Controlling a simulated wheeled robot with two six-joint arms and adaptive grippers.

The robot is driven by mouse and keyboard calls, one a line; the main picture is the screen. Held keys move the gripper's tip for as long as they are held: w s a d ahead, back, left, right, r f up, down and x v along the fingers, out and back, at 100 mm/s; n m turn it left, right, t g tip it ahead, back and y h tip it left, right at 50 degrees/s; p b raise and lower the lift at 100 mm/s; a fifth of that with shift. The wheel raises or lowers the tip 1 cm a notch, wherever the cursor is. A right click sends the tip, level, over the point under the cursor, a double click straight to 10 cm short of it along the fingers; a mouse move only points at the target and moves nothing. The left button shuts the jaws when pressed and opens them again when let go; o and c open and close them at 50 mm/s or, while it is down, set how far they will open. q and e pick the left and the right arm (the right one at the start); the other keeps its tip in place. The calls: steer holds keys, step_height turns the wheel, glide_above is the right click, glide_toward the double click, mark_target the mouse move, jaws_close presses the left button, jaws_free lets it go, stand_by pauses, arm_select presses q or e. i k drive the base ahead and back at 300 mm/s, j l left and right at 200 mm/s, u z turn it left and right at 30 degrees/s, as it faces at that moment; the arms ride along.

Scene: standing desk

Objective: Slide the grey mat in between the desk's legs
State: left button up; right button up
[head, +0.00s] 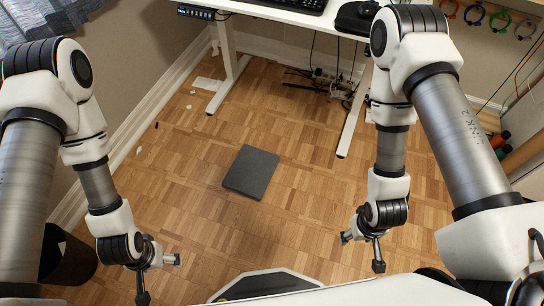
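The grey mat (251,172) lies flat on the wooden floor in the middle of the head view, in front of the desk and turned at a slight angle. The desk (280,14) stands at the top; its left leg (226,72) and right leg (355,112) come down to feet on the floor. My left gripper (160,280) is at the lower left, apart from the mat, with its fingers spread and nothing between them. My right gripper (361,252) is at the lower right, also apart from the mat, fingers spread and empty.
Cables and a power strip (333,80) lie on the floor beneath the desk. Paper scraps (207,84) lie beside the left leg. A dark bin (66,258) stands at the lower left. The floor between mat and desk is clear.

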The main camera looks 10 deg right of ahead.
mark_target(252, 171)
steer(key=i+j+z, duration=0.15)
steer(key=j+z, duration=0.8)
steer(key=i+j, duration=0.05)
steer(key=j, duration=0.05)
